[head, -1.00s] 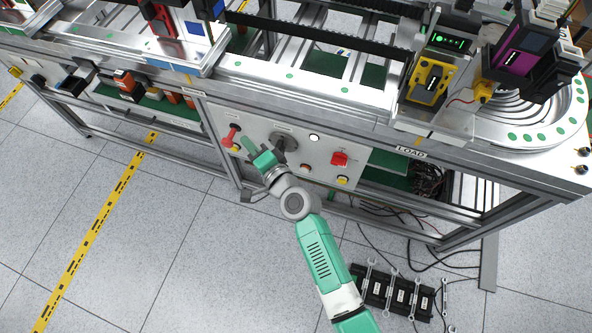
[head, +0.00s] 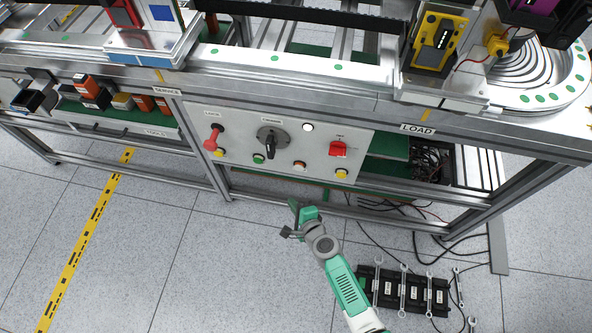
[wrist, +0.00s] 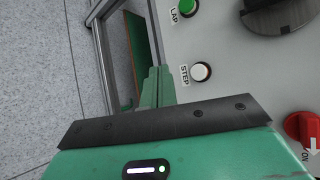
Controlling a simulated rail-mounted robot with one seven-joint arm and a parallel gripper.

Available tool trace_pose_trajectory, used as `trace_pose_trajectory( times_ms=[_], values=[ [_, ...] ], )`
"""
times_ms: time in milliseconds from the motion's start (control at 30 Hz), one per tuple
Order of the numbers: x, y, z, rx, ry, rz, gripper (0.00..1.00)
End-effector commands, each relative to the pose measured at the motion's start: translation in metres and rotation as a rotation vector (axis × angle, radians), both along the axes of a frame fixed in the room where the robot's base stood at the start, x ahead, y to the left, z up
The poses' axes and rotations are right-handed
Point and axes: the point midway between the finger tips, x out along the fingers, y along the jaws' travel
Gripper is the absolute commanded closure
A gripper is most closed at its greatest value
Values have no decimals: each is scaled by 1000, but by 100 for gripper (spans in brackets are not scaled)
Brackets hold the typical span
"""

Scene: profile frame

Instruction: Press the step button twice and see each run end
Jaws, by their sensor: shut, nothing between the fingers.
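The step button (wrist: 201,71) is a pale round button in a dark ring, beside the label STEP in the wrist view. In the head view the step button (head: 299,165) sits in the lower row of the control panel (head: 200,165), right of the green button. My gripper (head: 294,204) is below the panel in the head view, overlapping the floor. Its green fingers (wrist: 158,78) are shut and empty, beside the step button in the picture and not covering it. I cannot tell the gap from the panel.
The panel also carries a green LAP button (wrist: 188,8), a dark rotary knob (head: 270,141), a red lever (head: 213,137), a red switch (head: 338,149), yellow buttons and a lit white lamp (head: 307,127). A wrench rack (head: 441,296) and cables lie on the floor at right.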

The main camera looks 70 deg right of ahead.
Motion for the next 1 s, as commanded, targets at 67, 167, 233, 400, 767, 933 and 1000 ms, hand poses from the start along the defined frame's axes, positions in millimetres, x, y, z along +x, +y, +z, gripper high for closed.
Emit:
trace_pose_trajectory(
  times_ms=[67, 167, 233, 400, 767, 933, 1000],
  values=[
    [0, 0, 1, 0, 0, 0, 100],
    [0, 0, 1, -1, -1, 1, 100],
    [1, -1, 1, -1, -1, 1, 100],
    [4, -16, 1, -1, -3, 0, 100],
    [13, -67, 0, -2, -2, 0, 100],
    [16, -82, 0, -2, -1, 1, 100],
    [16, -84, 0, -2, 0, 2, 100]
  ],
)
